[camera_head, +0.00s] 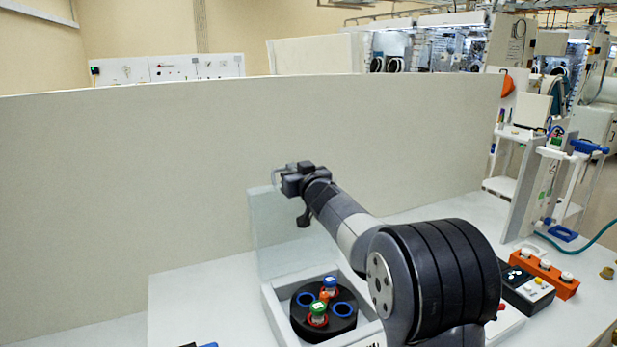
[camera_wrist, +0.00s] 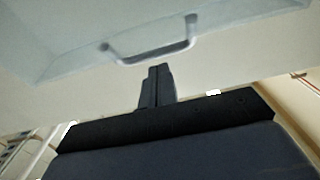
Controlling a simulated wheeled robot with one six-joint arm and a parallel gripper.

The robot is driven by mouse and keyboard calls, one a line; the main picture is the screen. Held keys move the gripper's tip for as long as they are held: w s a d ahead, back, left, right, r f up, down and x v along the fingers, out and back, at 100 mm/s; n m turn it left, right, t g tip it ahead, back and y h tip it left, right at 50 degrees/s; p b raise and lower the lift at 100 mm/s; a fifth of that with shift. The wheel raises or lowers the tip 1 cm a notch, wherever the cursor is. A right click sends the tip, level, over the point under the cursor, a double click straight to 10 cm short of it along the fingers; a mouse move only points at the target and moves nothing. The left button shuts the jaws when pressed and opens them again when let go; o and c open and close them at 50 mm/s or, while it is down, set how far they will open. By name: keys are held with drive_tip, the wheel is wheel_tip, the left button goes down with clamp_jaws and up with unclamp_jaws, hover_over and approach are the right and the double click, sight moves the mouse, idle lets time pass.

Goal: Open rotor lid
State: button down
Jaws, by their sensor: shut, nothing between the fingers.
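The rotor lid (camera_head: 268,225) is a pale translucent panel. It stands raised, close to upright, at the back of a white centrifuge box (camera_head: 274,312). Inside the open box a black rotor (camera_head: 323,329) shows, with blue-rimmed holes and capped tubes. My gripper (camera_head: 291,186) is at the upper part of the lid. In the wrist view the lid (camera_wrist: 60,45) fills the top, with its grey bar handle (camera_wrist: 150,53). My gripper's fingers (camera_wrist: 158,68) are shut and empty, just below the handle in the picture. Contact with the handle cannot be told.
A tall pale partition (camera_head: 200,170) stands behind the box. To the right on the white bench are a black-and-white control box (camera_head: 527,287) and an orange block (camera_head: 545,272) with knobs. A small blue-and-dark item shows at the bottom left. The bench left of the box is mostly clear.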

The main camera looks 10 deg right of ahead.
drive_tip(key=shift+s+d+r, duration=0.1)
drive_tip(key=shift+s+r, duration=0.05)
drive_tip(key=shift+s, duration=0.05)
drive_tip(key=b+v, duration=0.1)
drive_tip(key=v, duration=0.9)
drive_tip(key=shift+s+b, duration=0.35)
drive_tip(key=shift+s, duration=0.05)
drive_tip(key=shift+w, duration=0.15)
